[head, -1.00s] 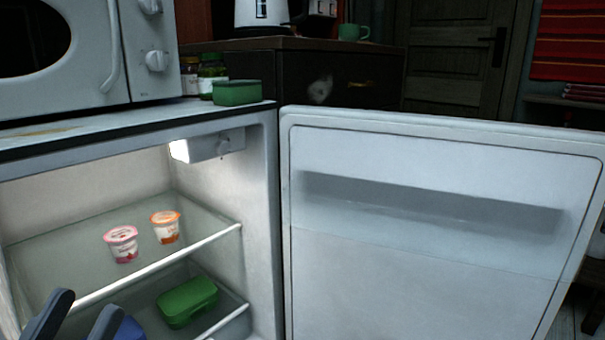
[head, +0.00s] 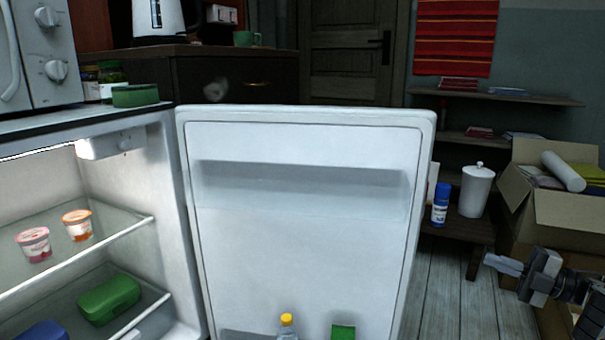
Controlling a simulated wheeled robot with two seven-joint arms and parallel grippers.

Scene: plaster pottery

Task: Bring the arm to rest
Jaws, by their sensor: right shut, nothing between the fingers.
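My right gripper (head: 490,261) shows at the lower right in the head view, its fingers pointing left. It is shut and empty, to the right of the open fridge door (head: 300,235) and apart from it. Its arm comes in from the right edge. My left gripper is out of view.
The fridge shelf (head: 120,220) holds a pink cup (head: 34,246) and an orange cup (head: 77,227); a green box (head: 110,300) lies below. A cardboard box (head: 560,215) stands behind the right gripper, near a white canister (head: 476,190) and a blue can (head: 440,204).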

